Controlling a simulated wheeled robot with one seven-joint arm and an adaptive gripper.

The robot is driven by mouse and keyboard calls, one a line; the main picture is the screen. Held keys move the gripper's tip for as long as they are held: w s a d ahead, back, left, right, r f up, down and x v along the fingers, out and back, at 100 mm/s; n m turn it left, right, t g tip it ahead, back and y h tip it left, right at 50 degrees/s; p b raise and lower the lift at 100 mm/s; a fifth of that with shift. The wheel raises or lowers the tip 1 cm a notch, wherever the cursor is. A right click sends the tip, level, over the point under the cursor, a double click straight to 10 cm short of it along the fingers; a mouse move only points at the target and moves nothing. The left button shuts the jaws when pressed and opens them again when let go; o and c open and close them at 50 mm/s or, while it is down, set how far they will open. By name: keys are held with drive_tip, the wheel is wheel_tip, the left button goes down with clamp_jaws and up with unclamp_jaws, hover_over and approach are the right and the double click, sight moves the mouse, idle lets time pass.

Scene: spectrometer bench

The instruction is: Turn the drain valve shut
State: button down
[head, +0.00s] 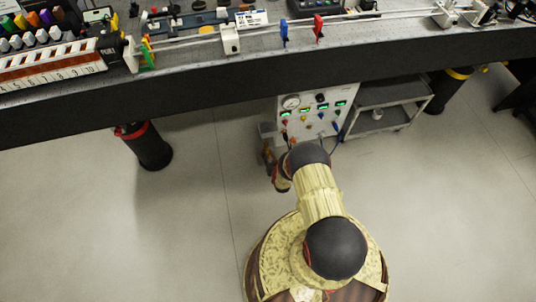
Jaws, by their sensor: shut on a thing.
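The white panel unit (313,112) with a round gauge, lit green displays and coloured knobs stands under the bench. A grey part (267,131) juts from its left side. My arm reaches up from the bottom of the head view and bends left in front of this unit. My gripper (268,154) is small and dark at the unit's lower left, close to the grey part. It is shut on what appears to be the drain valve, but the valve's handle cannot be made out. My wrist and the poor light hide its angle.
The dark bench edge (190,95) runs above, carrying optics, coloured bottles and a rail. A grey cart (378,118) stands right of the unit. Black bench legs stand left (147,146) and right (447,90). The pale floor (185,230) is clear on both sides.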

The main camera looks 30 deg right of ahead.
drive_tip(key=shift+a, duration=0.1)
drive_tip(key=shift+a+f+n+g+h, duration=0.1)
drive_tip(key=shift+a+n+g+h, duration=0.1)
drive_tip(key=shift+n+h, duration=1.1)
drive_tip(key=shift+a+f+n+g+h, duration=0.15)
drive_tip(key=shift+n+h, duration=0.65)
drive_tip(key=shift+n, duration=1)
drive_tip(key=shift+w+r, duration=0.1)
drive_tip(key=c, duration=1.6)
unclamp_jaws()
drive_tip(key=shift+d, duration=0.1)
drive_tip(key=shift+c, duration=0.2)
drive_tip(key=v, duration=1.2)
